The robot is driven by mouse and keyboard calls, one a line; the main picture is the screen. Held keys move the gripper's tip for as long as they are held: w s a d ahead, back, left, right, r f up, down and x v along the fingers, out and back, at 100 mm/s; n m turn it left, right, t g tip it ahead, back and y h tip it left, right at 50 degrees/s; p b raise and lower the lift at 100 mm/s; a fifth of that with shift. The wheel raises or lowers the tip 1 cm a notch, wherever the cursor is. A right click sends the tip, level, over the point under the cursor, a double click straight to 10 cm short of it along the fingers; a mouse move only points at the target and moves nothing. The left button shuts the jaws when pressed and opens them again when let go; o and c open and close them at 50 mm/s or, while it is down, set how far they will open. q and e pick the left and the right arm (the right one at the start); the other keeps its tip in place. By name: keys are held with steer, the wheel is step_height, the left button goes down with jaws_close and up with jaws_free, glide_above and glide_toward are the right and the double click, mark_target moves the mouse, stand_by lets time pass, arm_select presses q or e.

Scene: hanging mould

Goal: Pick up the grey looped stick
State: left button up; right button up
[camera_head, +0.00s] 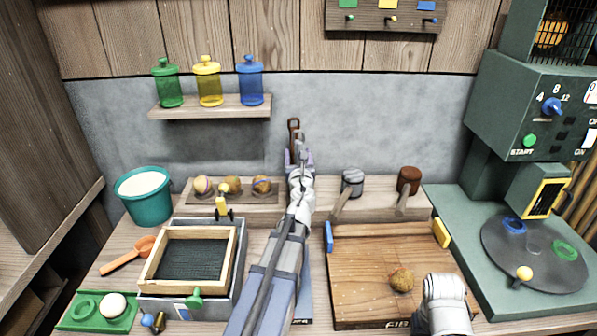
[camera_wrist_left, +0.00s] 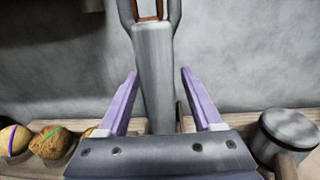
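The grey looped stick (camera_wrist_left: 154,85) stands upright in the left wrist view, with a loop at its top. In the head view its loop (camera_head: 301,140) shows just above my left gripper (camera_head: 299,158). In the left wrist view the purple fingers of my left gripper (camera_wrist_left: 160,100) are open, one on each side of the stick, with a gap on both sides. The stick's lower end is hidden behind the gripper body. My right arm shows at the bottom right of the head view, but its fingers do not show.
A brown looped piece (camera_head: 293,126) is behind the stick. A grey-headed mallet (camera_head: 352,181) and a brown-headed mallet (camera_head: 408,180) lie to the right. A tray (camera_head: 238,198) with several balls is to the left. A wooden board (camera_head: 375,265) lies in front.

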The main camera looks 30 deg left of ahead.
arm_select(q)
jaws_close()
stand_by(0.3)
steer(key=shift+r, duration=0.1)
step_height(320, 180, up, 10)
steer(key=p, duration=1)
